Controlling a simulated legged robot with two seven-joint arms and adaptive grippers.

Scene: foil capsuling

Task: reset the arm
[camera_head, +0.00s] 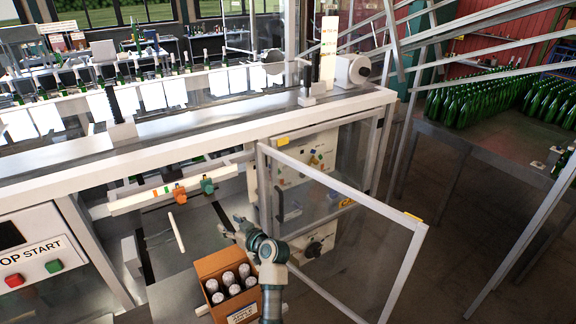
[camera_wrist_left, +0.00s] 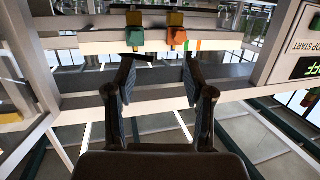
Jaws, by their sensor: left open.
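My left arm comes in from the bottom of the head view. Its gripper (camera_head: 232,229) is over the open machine bay, just above the back of the cardboard box. In the left wrist view the two dark fingers of this gripper (camera_wrist_left: 158,72) are spread apart with nothing between them. Beyond the fingertips is a pale rail with an orange knob (camera_head: 180,195) and a green knob (camera_head: 207,186). The wrist view also shows the orange knob (camera_wrist_left: 178,37) and the green knob (camera_wrist_left: 135,37). My right gripper is in neither view.
The cardboard box (camera_head: 207,268) holds several silver-topped items beside my forearm. A framed clear door (camera_head: 412,262) stands open to the right. A panel with a red button (camera_head: 14,281) and a green button (camera_head: 54,266) is at left. The conveyor (camera_head: 200,110) runs behind.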

